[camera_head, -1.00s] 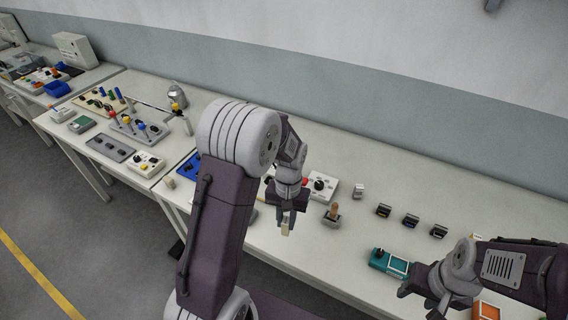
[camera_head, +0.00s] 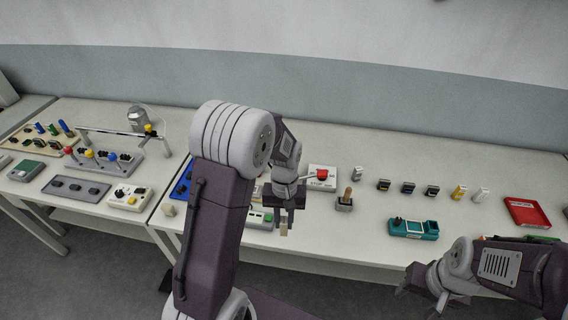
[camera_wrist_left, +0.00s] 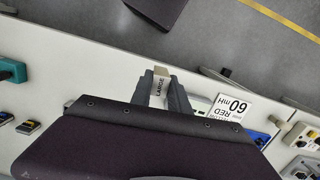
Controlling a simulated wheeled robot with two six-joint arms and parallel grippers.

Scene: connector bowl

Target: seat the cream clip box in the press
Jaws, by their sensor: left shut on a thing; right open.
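No press is labelled. A teal fixture (camera_head: 413,229) and a grey block with a wooden handle (camera_head: 344,201) stand to the right of my left gripper; I cannot tell which is the press. My right gripper (camera_head: 422,287) is open and empty at lower right.
A box with a red stop button (camera_head: 322,177) stands behind my left gripper. Several small connectors (camera_head: 408,188) line the bench, with a red tray (camera_head: 526,211) at right. The bench front (camera_head: 370,250) is partly clear.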

